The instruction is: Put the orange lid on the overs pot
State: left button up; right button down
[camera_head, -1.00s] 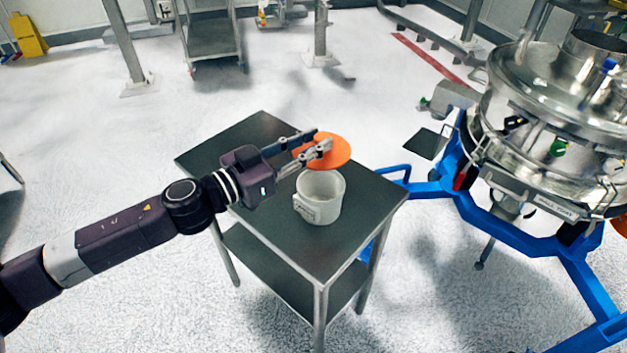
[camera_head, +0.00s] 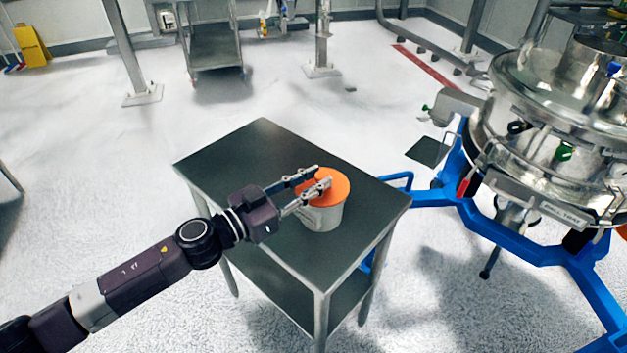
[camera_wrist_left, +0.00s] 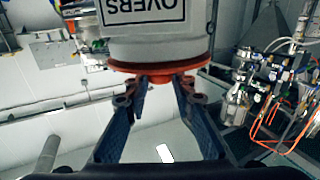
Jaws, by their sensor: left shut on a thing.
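The overs pot (camera_head: 325,216) is a pale grey round pot standing upright on the dark table. The orange lid (camera_head: 335,187) lies over the pot's mouth, and its disc covers the opening. My left gripper (camera_head: 316,178) is shut on the lid from the left side. In the left wrist view the pot (camera_wrist_left: 160,45) shows upside down with its OVERS label, and the orange lid (camera_wrist_left: 160,66) is against its rim between it and my fingertips (camera_wrist_left: 160,82). I cannot tell whether the lid is fully seated. My right gripper is not in view.
The dark table (camera_head: 255,150) has free room around the pot and a lower shelf (camera_head: 290,280). The steel sifter (camera_head: 550,110) on its blue frame (camera_head: 520,240) stands to the right. A steel trolley (camera_head: 215,50) is at the back.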

pick_arm(q)
jog(key=shift+f, duration=0.25)
jog(key=o, duration=0.9)
jog(key=shift+r, duration=0.3)
jog(key=b+v, duration=0.2)
jog(key=v, duration=1)
jog(key=shift+b, duration=0.4)
jog(key=shift+w, duration=0.1)
